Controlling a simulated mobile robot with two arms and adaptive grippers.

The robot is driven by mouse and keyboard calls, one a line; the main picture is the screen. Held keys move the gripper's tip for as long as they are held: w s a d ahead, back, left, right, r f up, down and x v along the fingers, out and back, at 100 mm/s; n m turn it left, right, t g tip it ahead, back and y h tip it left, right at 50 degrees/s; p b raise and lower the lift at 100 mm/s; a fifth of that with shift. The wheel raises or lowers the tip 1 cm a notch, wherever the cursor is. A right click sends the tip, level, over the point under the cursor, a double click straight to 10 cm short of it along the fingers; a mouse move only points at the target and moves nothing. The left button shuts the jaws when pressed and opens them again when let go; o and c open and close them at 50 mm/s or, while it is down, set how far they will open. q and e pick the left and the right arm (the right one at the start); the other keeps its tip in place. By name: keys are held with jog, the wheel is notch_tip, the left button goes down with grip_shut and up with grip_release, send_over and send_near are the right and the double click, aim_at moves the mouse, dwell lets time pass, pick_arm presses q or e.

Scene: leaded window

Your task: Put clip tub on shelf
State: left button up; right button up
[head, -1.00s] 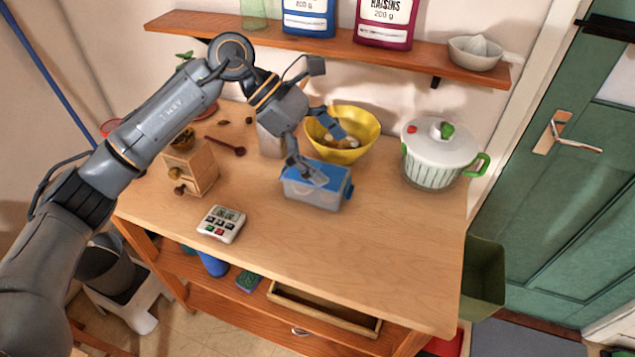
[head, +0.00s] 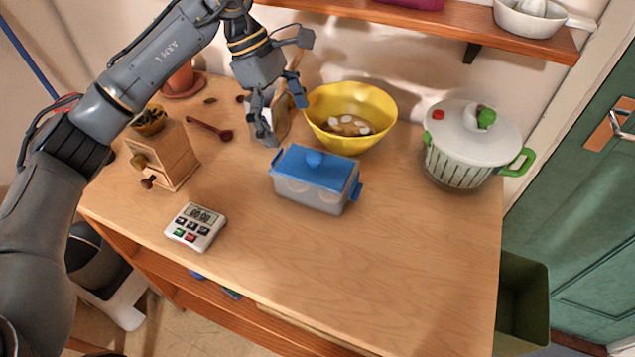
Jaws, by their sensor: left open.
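The clip tub (head: 313,189) has a blue lid with a knob, a translucent grey body and blue side clips. It stands upright on the wooden worktop, near the middle of the head view. My left gripper (head: 281,116) is open and empty, above and behind the tub's left side in the picture, apart from it. The wall shelf (head: 440,22) runs along the top of the view, partly cut off by the frame. My right gripper is not in view.
A yellow bowl (head: 374,108) stands just behind the tub, and a white lidded pot (head: 457,150) to the right. A timer (head: 195,228) and grinder (head: 170,157) are at the left. A citrus squeezer (head: 533,20) sits on the shelf. The worktop's front right is clear.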

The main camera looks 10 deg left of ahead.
aim_at(308, 164)
pick_arm(q)
jog(key=p+x, duration=0.1)
jog(key=x, duration=0.6)
jog(key=shift+s+d+f+p, duration=0.1)
jog(key=shift+d+f+p, duration=0.1)
jog(key=shift+f+p, duration=0.15)
jog(key=p+x, duration=0.1)
jog(key=x, duration=0.3)
jog(key=shift+s+d+f, duration=0.15)
jog(key=shift+d+f, duration=0.05)
jog(key=shift+f, duration=0.15)
jog(key=shift+d+f, duration=0.2)
jog(key=shift+f, duration=0.3)
jog(key=c, duration=1.4)
jog(key=shift+c, duration=0.6)
jog(key=shift+r, duration=0.1)
